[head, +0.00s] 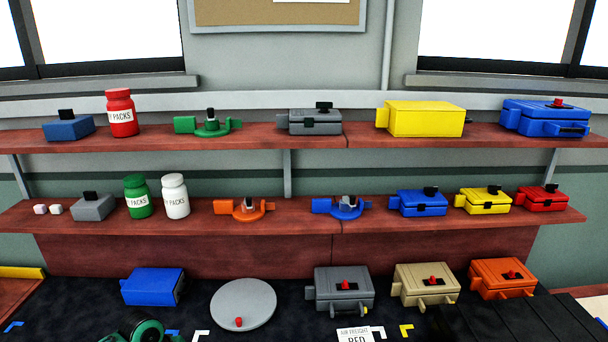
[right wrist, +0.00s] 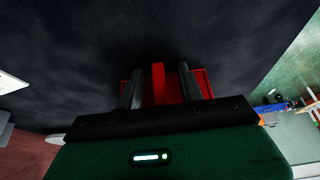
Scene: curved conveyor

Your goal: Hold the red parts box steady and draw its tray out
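A red box (right wrist: 204,84) is in the right wrist view, dark and mostly hidden behind my right gripper. A red bar (right wrist: 158,84) on it stands between the two dark fingers of my right gripper (right wrist: 160,84). The fingers are apart, with a gap on each side of the bar, so the gripper is open around it and does not appear to touch it. The box's tray cannot be told from its body here. The head view does not show this box on the bench. Left gripper fingers are not visible.
Two shelves (head: 290,215) hold jars, valves and small boxes, among them a small red latched box (head: 542,198). On the dark bench stand a blue box (head: 153,287), a round grey plate (head: 244,303), and grey (head: 344,290), tan (head: 425,285) and orange (head: 502,279) boxes.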

